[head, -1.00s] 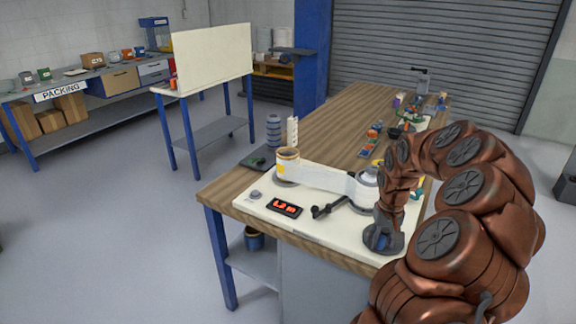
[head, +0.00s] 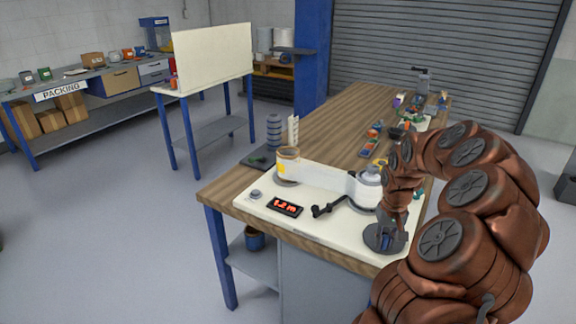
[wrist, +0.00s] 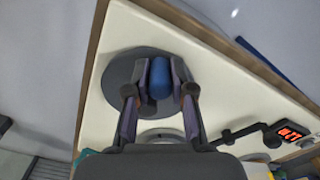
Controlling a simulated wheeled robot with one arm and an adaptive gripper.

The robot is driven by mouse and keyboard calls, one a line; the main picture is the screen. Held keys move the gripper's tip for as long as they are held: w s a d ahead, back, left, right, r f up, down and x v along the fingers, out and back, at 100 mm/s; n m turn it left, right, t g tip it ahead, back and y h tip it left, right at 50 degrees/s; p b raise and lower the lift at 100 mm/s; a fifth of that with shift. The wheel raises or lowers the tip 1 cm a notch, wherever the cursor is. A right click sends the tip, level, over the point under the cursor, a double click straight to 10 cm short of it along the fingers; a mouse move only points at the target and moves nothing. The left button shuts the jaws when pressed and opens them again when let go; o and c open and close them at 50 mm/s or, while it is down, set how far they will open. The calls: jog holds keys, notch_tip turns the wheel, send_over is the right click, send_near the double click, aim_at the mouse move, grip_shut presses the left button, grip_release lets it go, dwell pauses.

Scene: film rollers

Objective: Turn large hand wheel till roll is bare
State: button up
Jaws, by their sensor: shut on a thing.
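The large hand wheel is a dark grey disc (head: 401,243) at the front right of a cream board; it also shows in the wrist view (wrist: 117,72). My gripper (wrist: 160,88) is shut on the wheel's blue knob (wrist: 159,76), one finger on each side; in the head view my gripper (head: 386,229) is over the wheel, partly hiding it. A roll with a yellow patch (head: 287,165) stands at the board's left. A whitish film (head: 325,177) runs from it to a pale roll (head: 368,183) behind my gripper. How much film is left on the left roll is unclear.
A red display (head: 285,207) appears to read 1.2 m. A black crank (head: 328,210) lies between display and wheel. A grey button (head: 256,194) is at the board's left. Several small items lie farther back on the wooden table (head: 335,128).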

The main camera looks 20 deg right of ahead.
jog(key=shift+s+d, duration=0.5)
jog(key=shift+d, duration=0.25)
jog(key=shift+s+d, duration=0.1)
jog(key=shift+d, duration=0.45)
jog(key=o, duration=0.4)
jog(key=shift+d, duration=0.1)
jog(key=o, duration=1.3)
jog(key=shift+r, duration=0.15)
